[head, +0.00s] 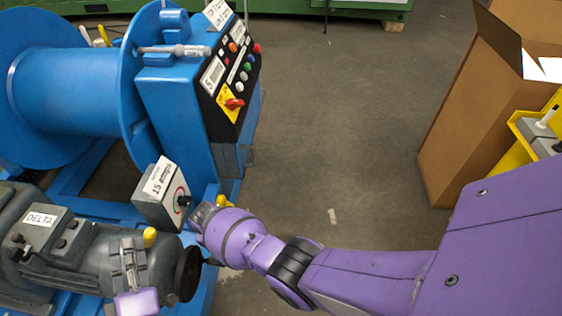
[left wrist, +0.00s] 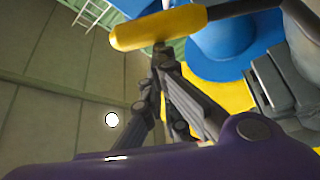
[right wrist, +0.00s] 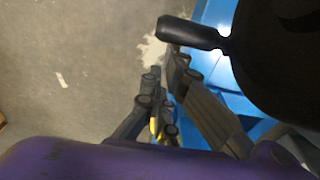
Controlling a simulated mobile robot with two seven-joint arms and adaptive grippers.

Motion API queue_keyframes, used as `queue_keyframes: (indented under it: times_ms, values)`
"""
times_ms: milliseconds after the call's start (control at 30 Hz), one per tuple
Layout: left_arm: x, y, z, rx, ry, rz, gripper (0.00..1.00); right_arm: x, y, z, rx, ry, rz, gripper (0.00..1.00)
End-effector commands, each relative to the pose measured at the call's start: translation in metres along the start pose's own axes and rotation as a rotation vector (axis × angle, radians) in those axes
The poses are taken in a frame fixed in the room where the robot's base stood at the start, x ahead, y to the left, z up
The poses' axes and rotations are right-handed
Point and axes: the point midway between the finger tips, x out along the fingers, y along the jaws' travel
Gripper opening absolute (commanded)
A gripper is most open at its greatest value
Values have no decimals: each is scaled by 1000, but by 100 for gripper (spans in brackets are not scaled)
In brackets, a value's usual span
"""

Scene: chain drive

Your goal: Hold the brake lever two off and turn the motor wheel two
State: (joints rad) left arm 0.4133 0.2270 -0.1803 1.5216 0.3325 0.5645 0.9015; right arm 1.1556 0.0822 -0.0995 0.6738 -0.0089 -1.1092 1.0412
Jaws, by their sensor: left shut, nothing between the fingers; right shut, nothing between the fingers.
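The grey motor (head: 70,240) labelled DELTA is at lower left in the head view. Its dark wheel (head: 187,274) is at its right end; the right wrist view shows the wheel (right wrist: 285,60) with its black handle (right wrist: 190,34). A yellow-tipped lever (head: 150,237) stands by the motor; its grip (left wrist: 158,27) crosses the left wrist view. My left gripper (head: 128,245) is shut and empty, its tips (left wrist: 160,50) at the grip's underside, touching or nearly so. My right gripper (head: 204,214) is shut and empty; its tips (right wrist: 172,58) are close beside the wheel handle. No number two is readable.
A grey box with a dial (head: 161,200) stands behind the wheel. A blue control panel (head: 230,80) and a large blue drum (head: 70,90) are behind it. A cardboard box (head: 475,120) and a yellow bin (head: 515,160) are at right. The middle floor is clear.

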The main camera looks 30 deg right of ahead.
Motion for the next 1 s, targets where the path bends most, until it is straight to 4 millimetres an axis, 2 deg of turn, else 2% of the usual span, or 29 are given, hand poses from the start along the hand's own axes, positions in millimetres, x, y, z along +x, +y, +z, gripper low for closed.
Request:
queue_keyframes:
  times_ms: [33,433,1000]
  values:
    - [-2,0,8,-3,-15,-6,0,2,-4,-1,-1,2,-3,0]
    - [-2,-1,8,-3,-15,-6,0,24,-4,8,-1,7,-4,0]
    - [-2,-1,8,-3,-15,-6,0,28,-3,11,-1,7,-4,0]
